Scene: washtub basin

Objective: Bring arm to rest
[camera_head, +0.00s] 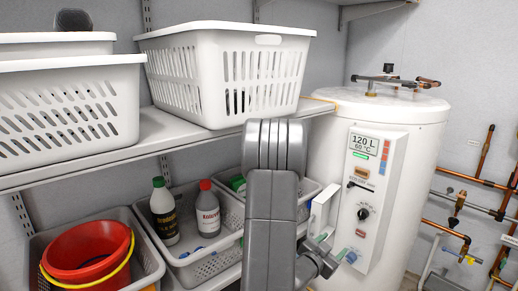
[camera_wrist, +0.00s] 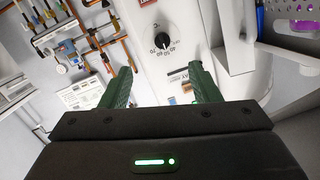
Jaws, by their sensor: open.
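My arm (camera_head: 270,220) rises in the lower middle of the head view, in front of the shelves and left of the water heater. Its outer links bend to the lower right, and I cannot clearly make out the fingers there. In the wrist view my gripper (camera_wrist: 160,72) shows two dark green fingers, spread apart with nothing between them. Beyond the fingers is the white water heater (camera_wrist: 150,18) with its black dial (camera_wrist: 163,40). In the head view the heater (camera_head: 415,125) stands at the right, its display reading 120 L and 60 °C.
White baskets (camera_head: 190,75) stand on the upper shelf (camera_head: 160,145). Below are grey crates (camera_head: 215,250) with a dark bottle (camera_head: 163,210), a red-capped bottle (camera_head: 207,212) and a red tub (camera_head: 85,258). Copper pipes (camera_head: 485,150) with valves run along the right wall.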

